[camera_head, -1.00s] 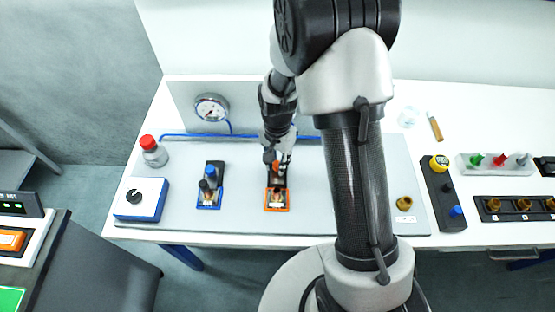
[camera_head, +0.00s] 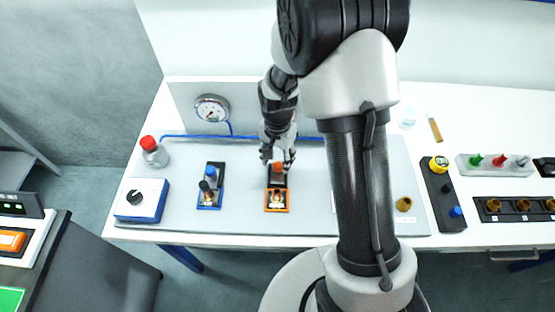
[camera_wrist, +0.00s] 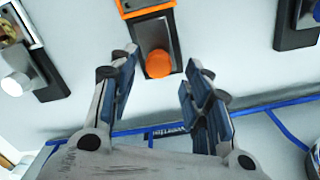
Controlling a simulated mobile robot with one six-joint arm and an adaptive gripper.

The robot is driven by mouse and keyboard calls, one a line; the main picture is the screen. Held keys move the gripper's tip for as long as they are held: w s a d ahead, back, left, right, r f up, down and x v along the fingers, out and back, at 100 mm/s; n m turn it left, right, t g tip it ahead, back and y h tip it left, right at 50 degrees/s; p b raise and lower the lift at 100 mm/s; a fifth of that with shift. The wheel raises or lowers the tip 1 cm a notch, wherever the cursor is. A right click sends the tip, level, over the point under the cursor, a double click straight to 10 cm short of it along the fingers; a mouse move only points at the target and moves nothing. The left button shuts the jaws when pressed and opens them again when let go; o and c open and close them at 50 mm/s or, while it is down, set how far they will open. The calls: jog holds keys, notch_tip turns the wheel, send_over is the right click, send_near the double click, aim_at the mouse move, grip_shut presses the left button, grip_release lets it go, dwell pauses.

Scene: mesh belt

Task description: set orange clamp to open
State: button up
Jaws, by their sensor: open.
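The orange clamp has an orange-edged base (camera_head: 277,206) with metal parts, on the grey panel left of my arm. Its dark lever plate lies toward the back of the base. An orange knob (camera_head: 277,168) is at the far end, and this knob (camera_wrist: 158,65) is clear in the wrist view. My gripper (camera_head: 278,157) is open and empty just behind the knob. In the wrist view, its two fingers (camera_wrist: 162,62) are spread on either side of the knob, with visible gaps. Contact cannot be seen.
A blue clamp (camera_head: 209,199) stands to the left, beside a dial box (camera_head: 141,199). A blue pipe (camera_head: 180,136) runs behind, below a gauge (camera_head: 211,108). In the wrist view, a white-knobbed clamp (camera_wrist: 17,84) is at left. My arm hides part of the panel.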

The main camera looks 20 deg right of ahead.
aim_at(278, 164)
notch_tip(278, 164, up, 10)
jog(key=shift+r, duration=0.25)
dwell(0.4)
jog(key=s+r+n+t+b, duration=0.2)
jog(key=s+r+n+b, duration=0.15)
jog(key=s+r, duration=0.65)
jog(key=s+n+t+b, duration=0.1)
jog(key=s+n, duration=0.4)
jog(key=s, duration=0.6)
jog(key=shift+s+r+t, duration=0.35)
jog(key=shift+r+t, duration=0.1)
jog(key=shift+t, duration=0.35)
